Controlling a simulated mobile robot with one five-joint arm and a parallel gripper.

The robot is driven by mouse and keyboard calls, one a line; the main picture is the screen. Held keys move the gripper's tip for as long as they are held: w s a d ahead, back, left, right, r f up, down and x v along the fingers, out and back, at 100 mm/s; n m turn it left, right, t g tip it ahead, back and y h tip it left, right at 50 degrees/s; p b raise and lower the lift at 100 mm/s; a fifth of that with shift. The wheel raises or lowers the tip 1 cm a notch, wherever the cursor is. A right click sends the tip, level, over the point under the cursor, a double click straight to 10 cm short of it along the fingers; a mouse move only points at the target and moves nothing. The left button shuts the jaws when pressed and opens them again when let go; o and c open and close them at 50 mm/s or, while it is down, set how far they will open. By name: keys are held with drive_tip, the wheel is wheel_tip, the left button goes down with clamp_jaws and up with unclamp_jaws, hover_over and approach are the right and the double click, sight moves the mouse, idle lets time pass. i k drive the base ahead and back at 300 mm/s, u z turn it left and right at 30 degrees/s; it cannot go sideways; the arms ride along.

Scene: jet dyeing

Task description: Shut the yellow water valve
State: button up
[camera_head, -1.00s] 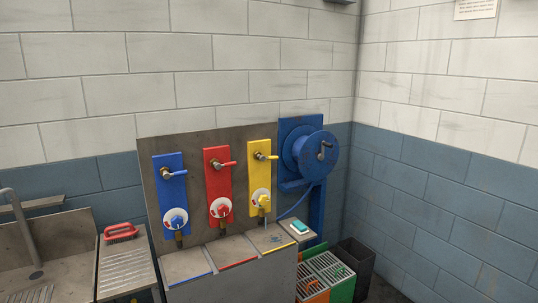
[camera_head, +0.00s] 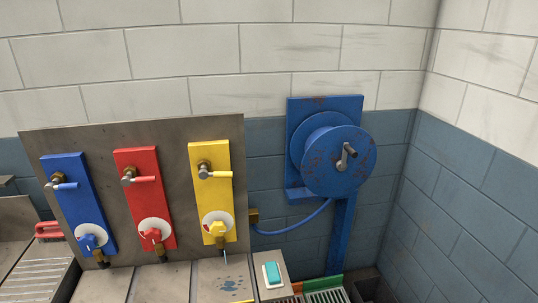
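The yellow water valve panel (camera_head: 211,163) is mounted upright on the grey backboard, to the right of the blue and red ones. Its lever handle (camera_head: 219,174) sits near the top and points to the right, roughly level. Lower down is a yellow knob (camera_head: 217,229) on a white round dial. A thin stream seems to fall from the spout below, and wet spots show on the surface under it. My gripper is not in view.
The red valve panel (camera_head: 137,164) and blue valve panel (camera_head: 70,172) stand to the left. A blue hose reel (camera_head: 340,160) is on the right, its hose running toward the yellow panel. A teal-and-white block (camera_head: 272,274) lies on a small shelf. Green and orange bins are below.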

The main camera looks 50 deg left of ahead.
sight(203, 174)
drive_tip(key=i, duration=0.85)
drive_tip(key=u, duration=0.6)
drive_tip(key=k, duration=0.1)
drive_tip(key=u, duration=3.35)
drive_tip(key=i, duration=0.35)
drive_tip(key=u, duration=0.2)
drive_tip(key=k, duration=0.75)
drive_tip(key=z, duration=0.2)
drive_tip(key=i, duration=0.85)
